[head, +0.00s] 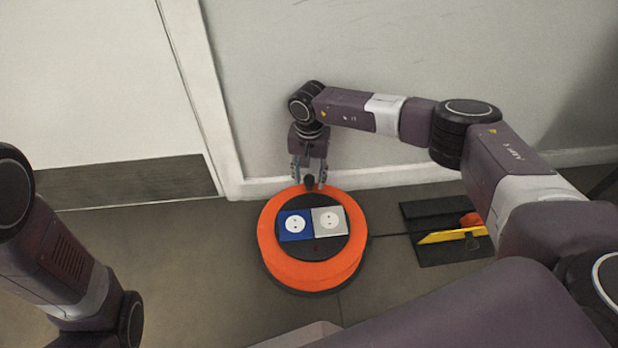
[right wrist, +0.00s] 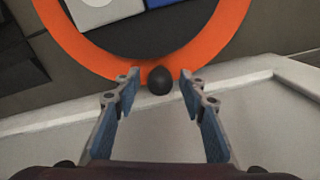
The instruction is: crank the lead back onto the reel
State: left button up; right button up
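The orange reel (head: 268,245) lies flat on the floor, with a blue socket (head: 294,226) and a grey socket (head: 328,221) on its dark hub. It also shows in the right wrist view (right wrist: 75,45). A black round crank knob (right wrist: 160,80) stands at the reel's rim on the wall side. My right gripper (head: 309,182) points down over the knob, and its fingers stand open on either side of it, with gaps showing in the right wrist view (right wrist: 159,84). A thin dark lead (head: 390,235) runs from the reel to the right. My left gripper is out of view.
A black mat (head: 450,252) lies right of the reel, with a yellow tool (head: 450,236) and an orange piece (head: 471,219) on it. The wall with its white skirting (head: 375,177) is close behind the reel. A white door (head: 95,90) is at the left.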

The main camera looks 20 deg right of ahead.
notch_tip(320, 180, up, 12)
jog(key=shift+f, duration=0.15)
dwell(0.3)
